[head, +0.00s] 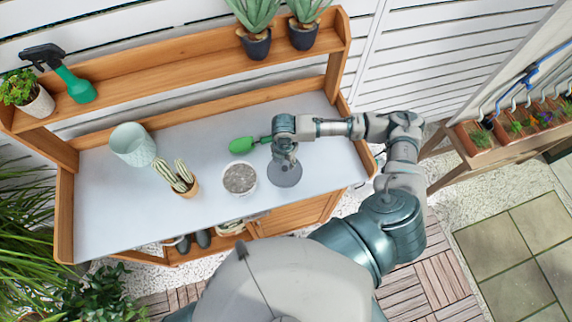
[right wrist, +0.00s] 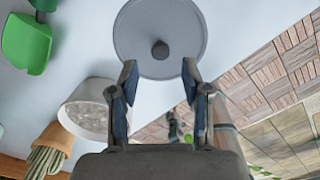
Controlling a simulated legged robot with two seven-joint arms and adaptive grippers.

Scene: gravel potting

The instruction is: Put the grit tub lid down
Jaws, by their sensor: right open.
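The grit tub lid (head: 286,174) is a grey disc lying on the pale bench top, right of the tub. In the right wrist view the lid (right wrist: 160,30) shows a dark knob at its middle. My right gripper (head: 287,160) is above the lid; in the right wrist view its two fingers (right wrist: 160,80) are apart with nothing between them, and the knob lies beyond the tips. The grit tub (head: 239,179) stands uncovered, with grey grit inside; it also shows in the right wrist view (right wrist: 85,108). My left gripper is not in view.
A green scoop (head: 242,145) lies behind the tub, close to my right gripper. The front right edge of the bench (head: 335,180) is near the lid.

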